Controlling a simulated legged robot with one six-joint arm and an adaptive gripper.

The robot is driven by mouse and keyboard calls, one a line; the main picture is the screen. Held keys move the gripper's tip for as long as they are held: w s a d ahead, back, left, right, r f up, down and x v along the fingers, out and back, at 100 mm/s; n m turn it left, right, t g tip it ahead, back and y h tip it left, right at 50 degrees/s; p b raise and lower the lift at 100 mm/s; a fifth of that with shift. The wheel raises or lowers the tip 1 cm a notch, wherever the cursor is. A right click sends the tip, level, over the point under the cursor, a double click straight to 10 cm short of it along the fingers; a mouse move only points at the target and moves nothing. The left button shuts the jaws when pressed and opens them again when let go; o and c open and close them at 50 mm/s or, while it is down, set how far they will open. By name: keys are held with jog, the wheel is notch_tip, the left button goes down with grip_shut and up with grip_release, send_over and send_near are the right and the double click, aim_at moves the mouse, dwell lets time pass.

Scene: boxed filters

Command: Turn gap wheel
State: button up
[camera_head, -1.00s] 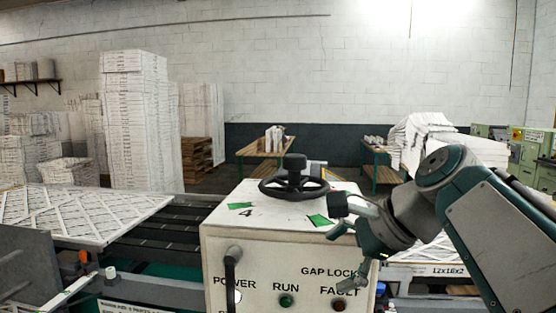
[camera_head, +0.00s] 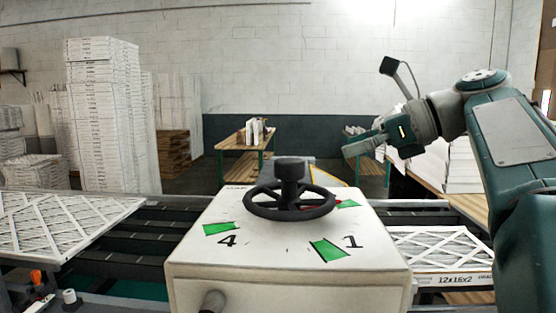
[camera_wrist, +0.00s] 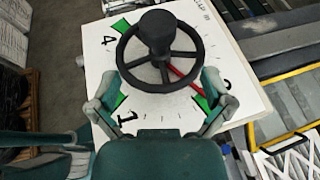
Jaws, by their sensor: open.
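The gap wheel (camera_head: 290,212) is a black handwheel with a raised knob, lying flat on top of a white control box (camera_head: 290,287). It also shows in the wrist view (camera_wrist: 157,34). Green marks and the numbers 4 and 1 surround it. In the wrist view a red pointer (camera_wrist: 186,80) under the wheel points to the lower right, toward a green mark. My gripper (camera_head: 364,141) is up and to the right of the wheel in the head view, apart from it. In the wrist view its open fingers (camera_wrist: 160,82) frame the wheel's near side, with nothing between them held.
White filter stacks (camera_head: 103,115) stand at the left, and a filter panel (camera_head: 62,222) lies on the left conveyor. A filter box (camera_head: 445,247) lies right of the control box. Wooden tables (camera_head: 243,142) stand behind. The air above the wheel is clear.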

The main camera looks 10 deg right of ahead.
aim_at(301, 161)
jog(key=x, duration=1)
jog(key=shift+w+a, duration=0.1)
jog(key=shift+a, duration=0.3)
jog(key=c, duration=1.3)
